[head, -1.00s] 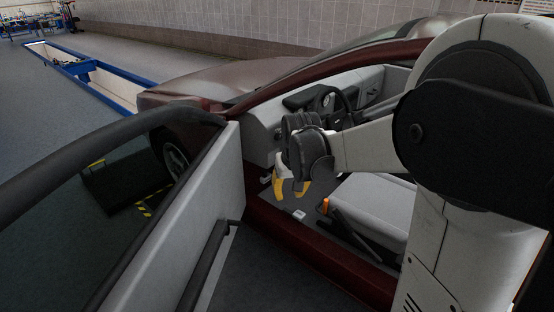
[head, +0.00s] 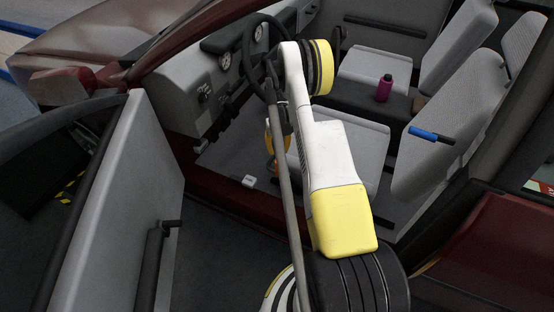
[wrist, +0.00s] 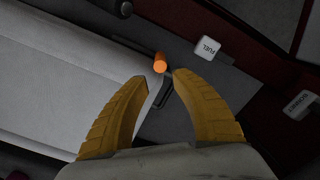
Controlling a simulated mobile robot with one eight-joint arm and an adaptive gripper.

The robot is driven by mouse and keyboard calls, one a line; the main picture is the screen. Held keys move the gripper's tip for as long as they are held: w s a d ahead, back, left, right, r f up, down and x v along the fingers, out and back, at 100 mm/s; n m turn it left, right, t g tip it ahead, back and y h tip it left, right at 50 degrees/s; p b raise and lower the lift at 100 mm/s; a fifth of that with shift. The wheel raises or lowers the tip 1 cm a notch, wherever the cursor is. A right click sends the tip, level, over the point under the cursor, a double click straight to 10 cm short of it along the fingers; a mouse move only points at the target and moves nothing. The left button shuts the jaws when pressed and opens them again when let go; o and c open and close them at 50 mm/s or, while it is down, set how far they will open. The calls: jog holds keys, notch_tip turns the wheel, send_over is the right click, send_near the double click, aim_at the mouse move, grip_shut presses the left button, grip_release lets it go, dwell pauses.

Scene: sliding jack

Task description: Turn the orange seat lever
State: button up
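The orange seat lever (wrist: 160,63) shows in the wrist view as a short orange cylinder beside the light grey seat (wrist: 60,85). My gripper (wrist: 161,76) is open, with its two yellow fingers apart. The lever lies just beyond the fingertips, near the gap between them; I cannot tell whether they touch it. In the head view my gripper (head: 269,142) is partly hidden behind my arm, low inside the car beside the front seat (head: 350,150). The lever cannot be made out there.
A white FUEL tab (wrist: 207,48) and a second labelled white tab (wrist: 298,105) lie near the dark red sill. The steering wheel (head: 262,55) is close to my arm. The open door (head: 130,190) stands left. A purple bottle (head: 384,88) stands between the seats.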

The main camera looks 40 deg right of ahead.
aim_at(278, 161)
notch_tip(278, 161, down, 9)
jog(key=b, duration=0.3)
